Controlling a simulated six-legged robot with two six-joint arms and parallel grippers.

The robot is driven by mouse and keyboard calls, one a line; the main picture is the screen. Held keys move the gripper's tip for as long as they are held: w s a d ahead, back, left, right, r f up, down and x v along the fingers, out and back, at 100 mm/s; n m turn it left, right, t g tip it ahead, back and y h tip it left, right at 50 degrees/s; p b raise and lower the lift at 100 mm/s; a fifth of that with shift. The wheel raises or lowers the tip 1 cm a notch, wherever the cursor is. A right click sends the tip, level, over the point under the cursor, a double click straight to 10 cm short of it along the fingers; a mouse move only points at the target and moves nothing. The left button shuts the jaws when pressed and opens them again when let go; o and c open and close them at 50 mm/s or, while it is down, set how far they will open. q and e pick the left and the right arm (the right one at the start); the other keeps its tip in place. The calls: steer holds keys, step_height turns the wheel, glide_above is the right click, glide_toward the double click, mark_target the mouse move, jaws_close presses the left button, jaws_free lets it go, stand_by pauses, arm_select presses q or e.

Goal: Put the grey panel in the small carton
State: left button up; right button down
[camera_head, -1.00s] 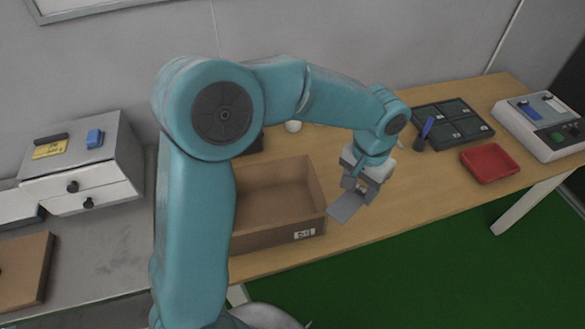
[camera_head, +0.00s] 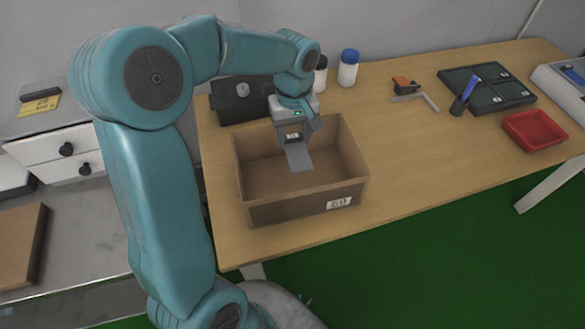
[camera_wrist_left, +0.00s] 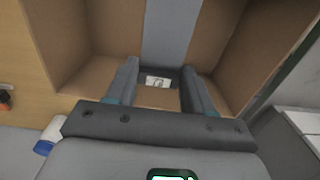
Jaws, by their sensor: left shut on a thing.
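The grey panel (camera_head: 299,157) is held in my left gripper (camera_head: 293,140), which is shut on it. The panel hangs down from the fingers over the open carton. In the left wrist view, the panel (camera_wrist_left: 172,30) extends away from between the fingers (camera_wrist_left: 158,82), with a white label near its held end. The small carton (camera_head: 290,208) is a brown open-topped box on the wooden table, with a white label on its front. Its inner walls fill much of the left wrist view (camera_wrist_left: 110,25). Whether the panel touches the carton floor cannot be told. My right gripper is not in view.
A black box (camera_head: 235,103) and white bottles (camera_head: 348,70) stand behind the carton. An orange-handled tool (camera_head: 403,84), a dark divided tray (camera_head: 490,90) and a red tray (camera_head: 535,130) lie to the right. The table right of the carton (camera_head: 420,150) is clear.

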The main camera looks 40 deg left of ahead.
mark_target(294, 145)
arm_select(q)
step_height(294, 145, down, 6)
steer(key=shift+d+f, duration=0.1)
steer(key=shift+d, duration=0.05)
step_height(294, 145, down, 4)
steer(key=shift+f+b, duration=0.15)
steer(key=shift+b, duration=0.25)
steer(key=shift+f, duration=0.5)
steer(key=shift+r, duration=0.1)
steer(key=o, duration=1)
steer(key=shift+f, duration=0.2)
steer(key=shift+r, duration=0.1)
